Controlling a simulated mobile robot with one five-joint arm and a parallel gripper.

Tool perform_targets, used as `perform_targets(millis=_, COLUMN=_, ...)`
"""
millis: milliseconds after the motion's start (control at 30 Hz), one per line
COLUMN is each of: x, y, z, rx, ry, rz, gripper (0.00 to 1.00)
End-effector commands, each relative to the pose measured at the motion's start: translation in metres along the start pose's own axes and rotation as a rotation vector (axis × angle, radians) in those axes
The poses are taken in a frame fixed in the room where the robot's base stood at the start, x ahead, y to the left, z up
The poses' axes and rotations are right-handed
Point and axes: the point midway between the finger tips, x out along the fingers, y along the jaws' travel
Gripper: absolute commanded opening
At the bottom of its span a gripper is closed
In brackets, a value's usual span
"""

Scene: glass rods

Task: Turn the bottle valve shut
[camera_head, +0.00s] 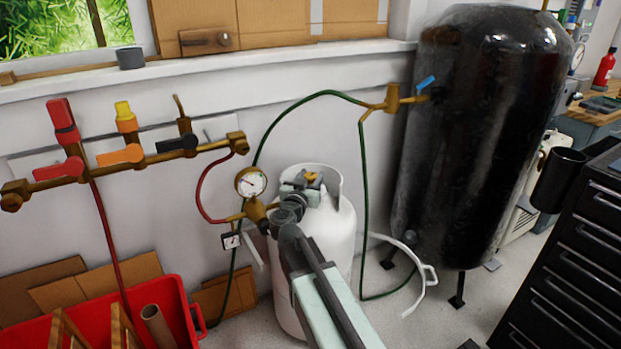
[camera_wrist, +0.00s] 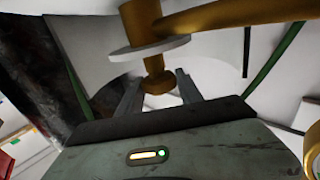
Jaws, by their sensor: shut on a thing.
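The white gas bottle (camera_head: 342,232) stands on the floor against the wall, partly hidden behind my arm. Its brass valve knob (camera_head: 312,177) shows at the top, inside the white collar. My gripper (camera_head: 302,184) is at the bottle top, around this knob. In the wrist view, the brass knob (camera_wrist: 158,83) sits between the two grey fingers of my gripper (camera_wrist: 158,88), which is shut on it. A brass stem (camera_wrist: 137,18) and a pale disc (camera_wrist: 150,47) show beyond the knob. The exact finger contact is hard to see.
A pressure gauge (camera_head: 250,182) and brass regulator (camera_head: 256,211) sit just left of the bottle top. Green hoses (camera_head: 363,200) run beside it. A large black tank (camera_head: 490,140) stands right, a red crate (camera_head: 172,300) lower left. Valves line the wall pipe (camera_head: 210,146).

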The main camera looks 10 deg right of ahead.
Motion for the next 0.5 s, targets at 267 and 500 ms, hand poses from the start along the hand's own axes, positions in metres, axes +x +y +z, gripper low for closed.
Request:
perform_targets(millis=267, x=0.0013, y=-0.0020, z=-0.0003, rx=0.001, ry=0.000, rz=0.128, gripper=0.02)
perform_targets(millis=500, x=0.0011, y=-0.0006, z=-0.0004, rx=0.000, ry=0.000, rz=0.173, gripper=0.02)
